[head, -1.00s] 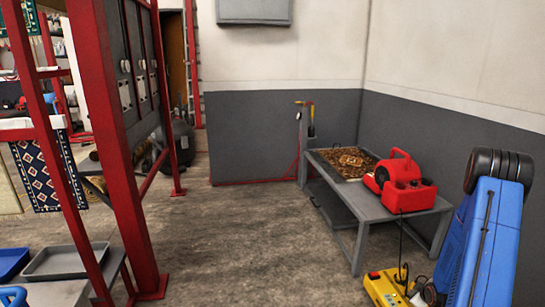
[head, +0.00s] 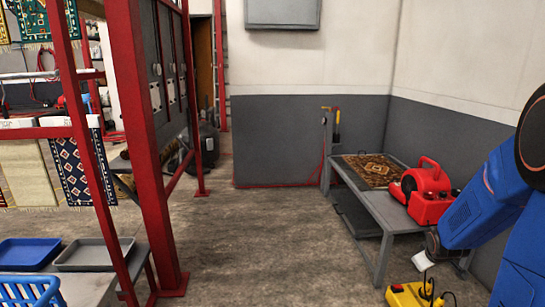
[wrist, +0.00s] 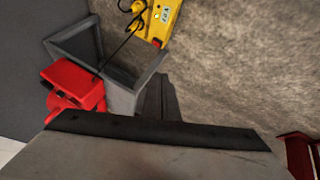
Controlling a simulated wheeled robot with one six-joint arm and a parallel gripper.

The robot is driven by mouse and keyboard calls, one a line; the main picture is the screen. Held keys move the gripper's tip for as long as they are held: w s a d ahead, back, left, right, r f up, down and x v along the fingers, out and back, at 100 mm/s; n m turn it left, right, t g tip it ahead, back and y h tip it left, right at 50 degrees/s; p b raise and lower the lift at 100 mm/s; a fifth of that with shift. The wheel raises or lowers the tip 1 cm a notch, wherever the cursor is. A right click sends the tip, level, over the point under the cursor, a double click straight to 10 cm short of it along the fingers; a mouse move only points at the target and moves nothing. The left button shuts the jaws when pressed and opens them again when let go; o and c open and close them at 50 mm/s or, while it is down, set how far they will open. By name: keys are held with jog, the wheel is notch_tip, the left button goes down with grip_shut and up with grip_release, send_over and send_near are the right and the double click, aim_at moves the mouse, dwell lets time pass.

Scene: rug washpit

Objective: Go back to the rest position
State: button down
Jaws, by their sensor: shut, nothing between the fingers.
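My blue arm (head: 490,205) is at the right of the head view, with a link slanting down beside the grey table. My gripper shows in the wrist view (wrist: 160,88) as narrow dark fingers pointing away beyond a wide grey, black-edged part of my wrist. The fingers look shut and empty, over the concrete floor and beside the table frame. In the head view my fingers cannot be made out.
A red blower (head: 427,190) and a patterned rug (head: 370,170) lie on the grey table (head: 372,208). A yellow box (head: 408,295) with a cable is on the floor. Left are a red frame (head: 150,170), trays (head: 95,254) and a blue basket (head: 30,290). The middle floor is clear.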

jog(key=s+a+r+m+g+y, duration=0.1)
jog(key=s+a+r+m+y, duration=0.15)
jog(key=s+a+r, duration=1.55)
jog(key=s+a, duration=0.5)
jog(key=s, duration=0.7)
jog(key=shift+s+a+f+m, duration=0.2)
jog(key=shift+a+f+m, duration=0.05)
jog(key=shift+a+m, duration=0.1)
